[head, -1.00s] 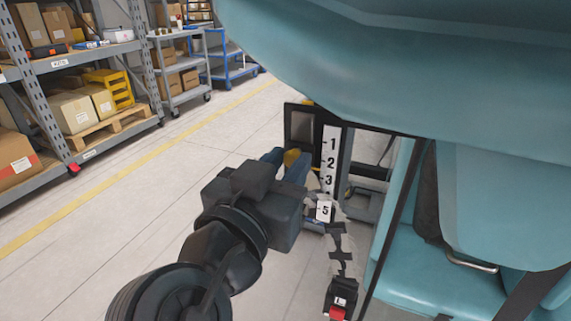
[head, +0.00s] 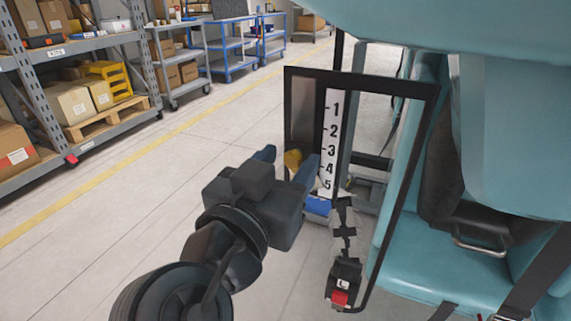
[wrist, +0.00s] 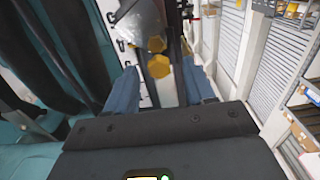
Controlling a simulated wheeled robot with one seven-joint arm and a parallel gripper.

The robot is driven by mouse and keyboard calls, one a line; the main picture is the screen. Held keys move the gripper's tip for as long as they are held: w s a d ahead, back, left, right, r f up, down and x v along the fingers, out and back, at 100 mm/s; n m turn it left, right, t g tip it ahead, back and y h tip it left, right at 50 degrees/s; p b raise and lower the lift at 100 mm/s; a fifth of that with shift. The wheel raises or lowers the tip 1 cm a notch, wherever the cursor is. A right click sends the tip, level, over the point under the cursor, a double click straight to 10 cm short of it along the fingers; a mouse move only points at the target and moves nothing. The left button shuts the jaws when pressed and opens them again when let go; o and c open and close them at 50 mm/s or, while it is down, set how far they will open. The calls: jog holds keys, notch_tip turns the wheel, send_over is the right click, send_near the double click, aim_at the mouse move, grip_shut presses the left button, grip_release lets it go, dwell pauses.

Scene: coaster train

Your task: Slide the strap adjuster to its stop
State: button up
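The strap adjuster appears as a yellow knob (head: 293,160) beside a dark upright frame with a white number strip (head: 331,140) marked 1 to 5. In the head view the knob shows at about the height of the 4, but viewing angle makes this uncertain. My gripper (head: 287,162) has its blue fingers either side of the knob. In the wrist view two yellow hexagonal parts (wrist: 158,65) sit between the fingers (wrist: 160,89), with gaps visible, so the gripper looks open. Whether either finger touches the knob is unclear.
A teal seat (head: 425,265) with dark straps and a metal bar stands at right, under a large teal part. A black strap with a red-button buckle (head: 341,297) hangs below the strip. Shelving (head: 105,45) with boxes stands back left; the floor between is clear.

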jog(key=v, duration=0.7)
jog(key=shift+s, duration=0.35)
jog(key=shift+a, duration=0.1)
